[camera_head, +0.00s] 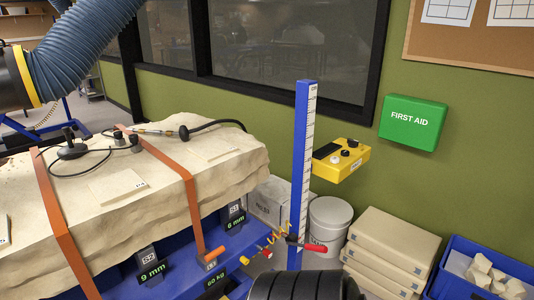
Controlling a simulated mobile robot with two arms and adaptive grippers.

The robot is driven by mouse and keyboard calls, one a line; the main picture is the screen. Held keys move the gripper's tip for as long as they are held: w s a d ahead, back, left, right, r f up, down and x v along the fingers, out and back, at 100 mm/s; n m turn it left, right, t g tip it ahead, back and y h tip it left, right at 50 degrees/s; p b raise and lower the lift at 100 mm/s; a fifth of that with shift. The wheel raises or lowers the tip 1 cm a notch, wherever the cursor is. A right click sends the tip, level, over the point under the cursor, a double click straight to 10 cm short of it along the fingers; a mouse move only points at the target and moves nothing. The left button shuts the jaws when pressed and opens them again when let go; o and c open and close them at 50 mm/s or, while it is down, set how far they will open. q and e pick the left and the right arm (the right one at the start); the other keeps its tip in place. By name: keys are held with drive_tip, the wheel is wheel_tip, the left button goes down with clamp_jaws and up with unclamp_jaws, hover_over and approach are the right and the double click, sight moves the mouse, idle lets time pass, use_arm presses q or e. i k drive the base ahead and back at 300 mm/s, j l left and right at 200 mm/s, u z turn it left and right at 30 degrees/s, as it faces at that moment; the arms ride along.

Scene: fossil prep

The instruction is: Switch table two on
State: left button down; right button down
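A blue table (190,268) carries a big pale rock block held by orange straps. Its front bears small green displays reading 9 mm (152,272), 60 kg (216,279) and 6 mm (236,221). No marking that clearly says table two is legible. A yellow control box (341,160) with a dark panel and several knobs sits right of a blue upright post (302,165), in front of the green wall. I cannot tell which way its controls are set. Neither gripper shows. A black ribbed cylinder at the bottom edge may be part of my arm.
A blue ribbed hose (82,50) hangs at upper left. A red-handled part (305,246) and yellow coiled line are by the post. A white bucket (328,222), stacked beige slabs (390,250) and a blue crate (450,285) stand below the first-aid box (412,123).

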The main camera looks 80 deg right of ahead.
sight(353, 144)
drive_tip(key=z, duration=3)
drive_tip(key=i, duration=0.6)
drive_tip(key=i+j+z, duration=0.15)
drive_tip(key=i, duration=0.5)
